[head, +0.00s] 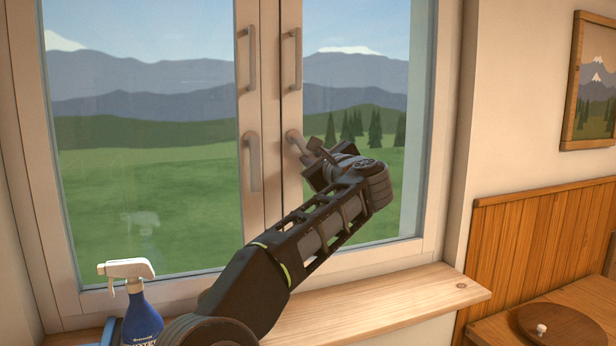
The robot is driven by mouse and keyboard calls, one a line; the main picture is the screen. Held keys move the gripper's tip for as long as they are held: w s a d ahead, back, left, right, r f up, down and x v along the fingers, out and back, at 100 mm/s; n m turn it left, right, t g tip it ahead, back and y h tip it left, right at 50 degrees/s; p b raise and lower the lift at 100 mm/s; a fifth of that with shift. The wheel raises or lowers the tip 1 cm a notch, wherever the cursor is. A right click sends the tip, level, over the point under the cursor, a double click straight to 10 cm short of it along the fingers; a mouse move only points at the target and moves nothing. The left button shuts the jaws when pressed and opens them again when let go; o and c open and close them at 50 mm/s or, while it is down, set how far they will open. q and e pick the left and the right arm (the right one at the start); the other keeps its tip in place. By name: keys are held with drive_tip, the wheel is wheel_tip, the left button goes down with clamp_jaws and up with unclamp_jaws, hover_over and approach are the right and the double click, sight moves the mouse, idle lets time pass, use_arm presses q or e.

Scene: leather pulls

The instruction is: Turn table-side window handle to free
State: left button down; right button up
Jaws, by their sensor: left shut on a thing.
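The table-side window handle (296,139) is a grey lever on the right sash's inner stile. Its base is at the stile, and the lever slants down and to the right into my left gripper (312,154). My left gripper is shut on the lever, and its fingers hide the lever's far end. The other window handle (252,163), on the left sash, hangs straight down. My right gripper is out of view.
Fixed vertical pulls (252,58) sit above the handles. Below is the wooden sill (400,300), with a blue and white spray bottle (141,312) at its left. A wooden table (490,331) with a round brown board (560,328) stands lower right.

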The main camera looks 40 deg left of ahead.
use_arm(q)
drive_tip(key=shift+w+d+r+n+b, duration=0.1)
drive_tip(key=shift+w+d+n+b, duration=0.1)
drive_tip(key=shift+n, duration=0.3)
drive_tip(key=shift+w+d+n+b, duration=0.1)
drive_tip(key=shift+w+n+b, duration=0.1)
drive_tip(key=shift+n, duration=0.3)
drive_tip(key=shift+w+d+r+n, duration=0.15)
drive_tip(key=shift+r+n, duration=0.5)
drive_tip(key=shift+n, duration=0.9)
drive_tip(key=shift+w+d+r+n, duration=0.15)
drive_tip(key=shift+r+n, duration=0.55)
drive_tip(key=shift+n, duration=0.8)
drive_tip(key=shift+w+d+r+n, duration=0.1)
drive_tip(key=shift+w+r+n, duration=0.15)
drive_tip(key=shift+r+n, duration=0.85)
drive_tip(key=shift+f+n, duration=0.4)
drive_tip(key=shift+n, duration=0.15)
drive_tip(key=c, duration=1.3)
unclamp_jaws()
